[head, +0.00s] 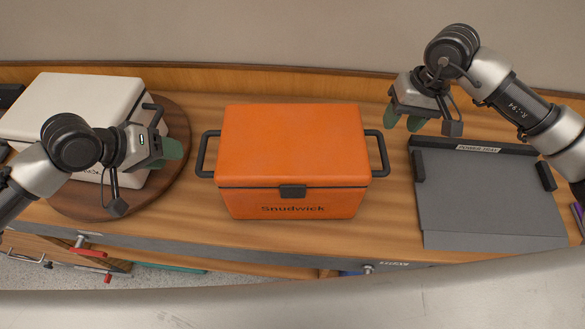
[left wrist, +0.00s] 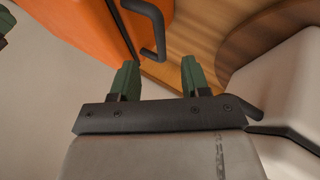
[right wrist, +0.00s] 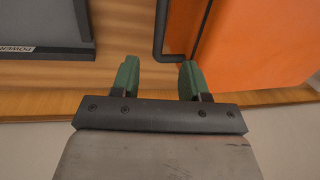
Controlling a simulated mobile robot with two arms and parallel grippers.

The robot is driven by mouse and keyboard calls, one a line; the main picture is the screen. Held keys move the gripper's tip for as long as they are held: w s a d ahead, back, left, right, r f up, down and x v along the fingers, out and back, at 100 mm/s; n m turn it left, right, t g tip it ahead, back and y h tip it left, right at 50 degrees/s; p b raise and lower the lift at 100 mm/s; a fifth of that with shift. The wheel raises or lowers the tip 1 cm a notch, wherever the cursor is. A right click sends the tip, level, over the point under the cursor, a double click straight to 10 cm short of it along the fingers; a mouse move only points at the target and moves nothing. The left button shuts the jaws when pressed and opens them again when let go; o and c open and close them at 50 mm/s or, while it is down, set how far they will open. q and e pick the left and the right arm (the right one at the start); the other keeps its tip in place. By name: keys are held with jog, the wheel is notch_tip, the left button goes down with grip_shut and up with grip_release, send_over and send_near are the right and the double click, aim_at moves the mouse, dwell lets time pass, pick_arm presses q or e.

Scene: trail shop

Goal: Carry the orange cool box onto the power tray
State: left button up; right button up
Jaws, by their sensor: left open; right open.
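The orange cool box (head: 293,150) stands upright and closed on the wooden counter, with a dark handle on each side. The grey power tray (head: 490,205) lies to its right and is empty. My left gripper (head: 172,158) is open and empty, left of the box's left handle (head: 208,154); that handle also shows ahead of the fingers in the left wrist view (left wrist: 155,30). My right gripper (head: 405,120) is open and empty, above and right of the box's right handle (head: 379,152); this handle shows beyond the fingertips in the right wrist view (right wrist: 160,40). Neither gripper touches the box.
A white cool box (head: 75,105) stands on a round wooden board (head: 180,150) at the left, behind my left arm. The tray has a raised back rim (head: 450,147) and dark side blocks. Bare counter lies between the orange box and the tray.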

aim_at(200, 157)
pick_arm(q)
jog(key=x, duration=0.9)
jog(key=shift+w+d+f, duration=0.15)
jog(key=shift+d+f, duration=0.05)
jog(key=shift+d, duration=0.05)
pick_arm(e)
jog(key=f, duration=0.3)
jog(key=a+f, duration=0.1)
jog(key=f, duration=0.5)
jog(key=shift+a+f, duration=0.25)
jog(key=shift+a, duration=0.1)
pick_arm(q)
jog(key=shift+c, duration=0.3)
pick_arm(e)
jog(key=shift+c, duration=0.3)
pick_arm(q)
grip_shut()
pick_arm(e)
grip_shut()
jog(key=shift+w+r, duration=0.1)
jog(key=shift+w, duration=0.05)
